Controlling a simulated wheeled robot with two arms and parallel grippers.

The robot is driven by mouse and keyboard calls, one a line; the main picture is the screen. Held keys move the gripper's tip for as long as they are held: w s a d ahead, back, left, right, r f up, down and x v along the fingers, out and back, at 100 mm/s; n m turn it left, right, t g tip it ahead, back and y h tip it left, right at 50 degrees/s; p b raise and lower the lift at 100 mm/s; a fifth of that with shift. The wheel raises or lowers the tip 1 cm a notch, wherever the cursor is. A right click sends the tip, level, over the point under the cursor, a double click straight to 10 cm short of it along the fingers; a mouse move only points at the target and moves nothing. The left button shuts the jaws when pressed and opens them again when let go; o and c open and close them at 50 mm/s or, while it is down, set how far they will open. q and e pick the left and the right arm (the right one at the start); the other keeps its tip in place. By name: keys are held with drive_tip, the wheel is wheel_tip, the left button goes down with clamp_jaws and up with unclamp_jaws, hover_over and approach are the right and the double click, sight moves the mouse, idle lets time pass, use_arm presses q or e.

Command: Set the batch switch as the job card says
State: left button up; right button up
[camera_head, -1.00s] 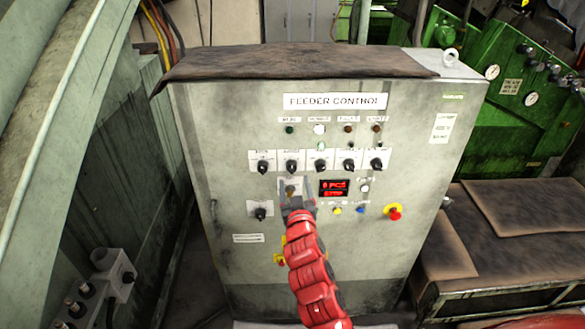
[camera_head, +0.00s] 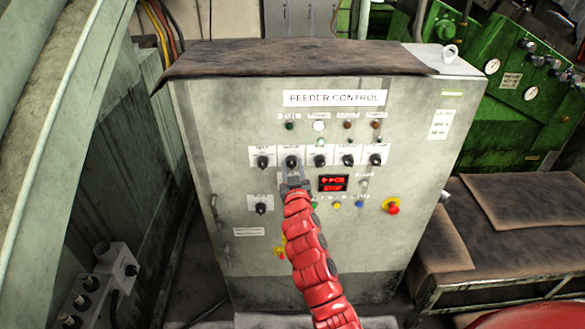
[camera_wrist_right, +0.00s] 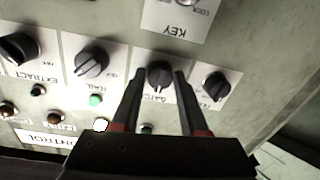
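The batch switch is a black knob on a white label; in the right wrist view the batch switch (camera_wrist_right: 160,75) is between my two fingertips, its label partly hidden. In the head view the batch switch (camera_head: 291,161) is second from left in the row of knobs. My right gripper (camera_head: 291,172) reaches up to it from below. In the wrist view the right gripper (camera_wrist_right: 158,78) is open, with a finger on each side of the knob; contact is not clear. A white card (camera_head: 440,125) is at the cabinet's upper right, its text too small to read. My left gripper is out of view.
Similar knobs (camera_head: 319,160) flank the batch switch closely. A key switch plate (camera_wrist_right: 185,15) is below the row. A red-lit display (camera_head: 333,183) reads PCS and STOP, its digit unclear. Coloured buttons (camera_head: 360,205) and a red emergency stop (camera_head: 393,207) are lower right.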

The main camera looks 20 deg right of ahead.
clamp_jaws()
drive_tip(key=shift+n, duration=0.3)
drive_tip(key=n, duration=0.3)
drive_tip(key=shift+n+b, duration=0.3)
drive_tip(key=shift+n, duration=0.1)
drive_tip(key=shift+r+n, duration=0.1)
drive_tip(key=shift+n, duration=2)
drive_tip(key=shift+g, duration=0.4)
drive_tip(key=o, duration=0.5)
unclamp_jaws()
drive_tip(key=shift+o, duration=0.2)
